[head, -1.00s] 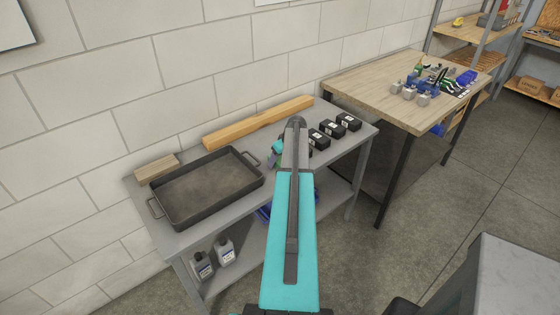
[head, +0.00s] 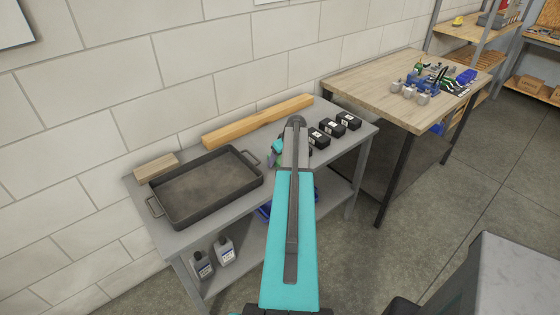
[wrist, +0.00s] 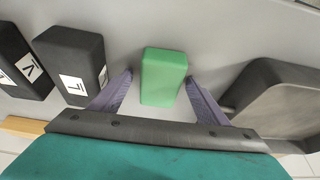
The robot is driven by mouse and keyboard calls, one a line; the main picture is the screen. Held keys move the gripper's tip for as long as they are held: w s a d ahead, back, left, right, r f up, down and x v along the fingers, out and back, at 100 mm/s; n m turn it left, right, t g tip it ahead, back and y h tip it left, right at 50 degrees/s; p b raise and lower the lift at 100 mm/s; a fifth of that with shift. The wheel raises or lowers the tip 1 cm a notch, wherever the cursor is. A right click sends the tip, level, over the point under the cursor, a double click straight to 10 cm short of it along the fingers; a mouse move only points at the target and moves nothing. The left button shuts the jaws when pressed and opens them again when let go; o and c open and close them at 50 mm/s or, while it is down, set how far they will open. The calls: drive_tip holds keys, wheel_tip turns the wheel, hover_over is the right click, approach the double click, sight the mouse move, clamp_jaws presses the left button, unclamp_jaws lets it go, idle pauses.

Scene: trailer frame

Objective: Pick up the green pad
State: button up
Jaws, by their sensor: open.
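The green pad (wrist: 163,77) lies on the grey table top in the wrist view. My gripper (wrist: 160,82) is open, with one purple finger on each side of the pad and a small gap showing on both sides. The picture does not show clearly how far above the table the fingertips are. In the head view my turquoise arm reaches over the grey table and hides most of the gripper and the pad.
Black labelled blocks (head: 332,127) stand right of my arm. A dark metal tray (head: 208,187) lies to the left. A long wooden beam (head: 258,121) and a short wood block (head: 157,167) lie along the wall. A wooden workbench (head: 390,85) stands at the right.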

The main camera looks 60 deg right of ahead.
sight(279, 158)
drive_tip(key=c, duration=1.1)
drive_tip(key=shift+r, duration=0.2)
drive_tip(key=shift+c, duration=0.2)
drive_tip(key=shift+r+b, duration=0.4)
drive_tip(key=shift+r, duration=0.3)
drive_tip(key=shift+b+v, duration=0.7)
drive_tip(key=shift+v, duration=0.4)
drive_tip(key=s+a+b, duration=0.2)
drive_tip(key=s+a, duration=0.1)
drive_tip(key=s, duration=0.4)
drive_tip(key=s+a+r+b, duration=0.1)
drive_tip(key=s+a+b, duration=0.1)
drive_tip(key=s, duration=0.5)
drive_tip(key=shift+a+r+b, duration=0.3)
drive_tip(key=shift+a+b, duration=0.1)
